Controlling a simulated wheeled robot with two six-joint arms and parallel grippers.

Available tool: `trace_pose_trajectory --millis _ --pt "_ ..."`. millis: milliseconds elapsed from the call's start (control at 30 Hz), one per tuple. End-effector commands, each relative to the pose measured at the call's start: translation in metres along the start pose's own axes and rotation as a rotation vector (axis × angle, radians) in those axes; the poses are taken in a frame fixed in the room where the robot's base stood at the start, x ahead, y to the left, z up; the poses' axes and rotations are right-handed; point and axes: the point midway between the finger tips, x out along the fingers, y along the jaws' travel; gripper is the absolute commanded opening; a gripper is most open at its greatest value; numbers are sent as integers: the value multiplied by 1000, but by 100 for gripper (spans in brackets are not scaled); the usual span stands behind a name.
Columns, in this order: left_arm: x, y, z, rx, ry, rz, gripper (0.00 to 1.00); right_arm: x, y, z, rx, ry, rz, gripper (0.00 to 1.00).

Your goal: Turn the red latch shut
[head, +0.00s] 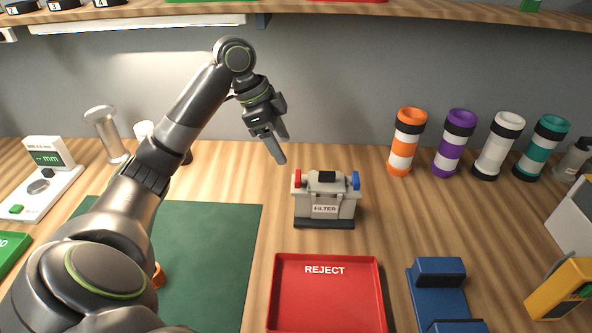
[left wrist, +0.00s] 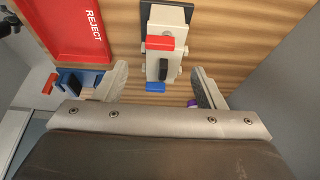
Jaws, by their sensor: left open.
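The red latch (head: 297,178) sits at the left end of the top of the grey filter box (head: 325,210), which stands on the wooden table. In the left wrist view the red latch (left wrist: 160,43) lies as a bar across the box. A black handle (head: 326,176) is in the middle of the top, and a blue latch (head: 355,181) is at the right end. My left gripper (head: 279,157) is above and just left of the box, apart from it. In the left wrist view its fingers (left wrist: 160,68) are spread and empty. My right gripper is not in view.
A red REJECT tray (head: 325,300) lies in front of the box. A blue stand (head: 438,290) is at the front right. Several striped tubes (head: 407,142) stand at the back right. A green mat (head: 215,260) lies left, partly behind my left arm. A shelf (head: 400,10) runs above.

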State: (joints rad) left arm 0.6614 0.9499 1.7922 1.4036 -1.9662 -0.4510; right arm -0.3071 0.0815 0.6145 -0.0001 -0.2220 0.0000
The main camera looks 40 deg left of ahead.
Motion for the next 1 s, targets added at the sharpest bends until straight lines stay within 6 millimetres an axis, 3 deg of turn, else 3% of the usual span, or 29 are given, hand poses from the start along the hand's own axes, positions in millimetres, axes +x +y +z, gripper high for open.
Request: trace_pose_trajectory --millis 200,400,833,1000 --pt "47 1 0 -1 1 5 64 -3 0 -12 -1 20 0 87" --pt "76 0 0 0 1 2 64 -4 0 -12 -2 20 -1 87" --pt "88 0 0 0 -1 0 64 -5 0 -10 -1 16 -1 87" --pt "88 0 0 0 -1 0 44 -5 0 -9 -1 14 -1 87"
